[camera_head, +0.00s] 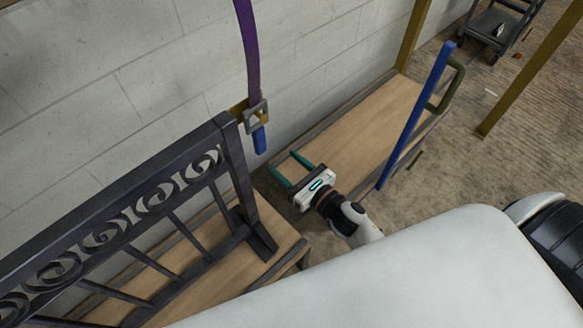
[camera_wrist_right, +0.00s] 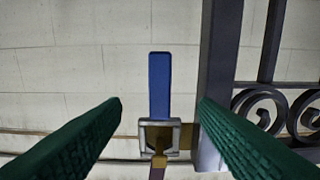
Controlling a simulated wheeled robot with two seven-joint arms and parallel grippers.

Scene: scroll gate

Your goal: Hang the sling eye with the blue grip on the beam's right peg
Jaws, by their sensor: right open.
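The sling eye (camera_head: 256,113) is a square metal buckle at the lower end of a purple strap (camera_head: 249,50), with the blue grip (camera_head: 260,139) hanging below it. A brass lug (camera_head: 238,110) on the gate's post meets the eye; in the right wrist view brass (camera_wrist_right: 186,136) shows beside the eye (camera_wrist_right: 144,134) and within its opening. My right gripper (camera_head: 292,168) is open and empty, below and right of the grip. In the wrist view the blue grip (camera_wrist_right: 159,85) lies between the fingers' directions, beyond the tips. The beam and its pegs are not identifiable. My left gripper is out of view.
A dark scrollwork gate (camera_head: 150,196) stands at left on wooden planking. A wooden deck (camera_head: 345,122) runs along the pale block wall (camera_head: 150,60). A slanted blue bar (camera_head: 415,118) with an olive handle (camera_head: 453,84) stands right; yellow posts (camera_head: 530,65) rise beyond.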

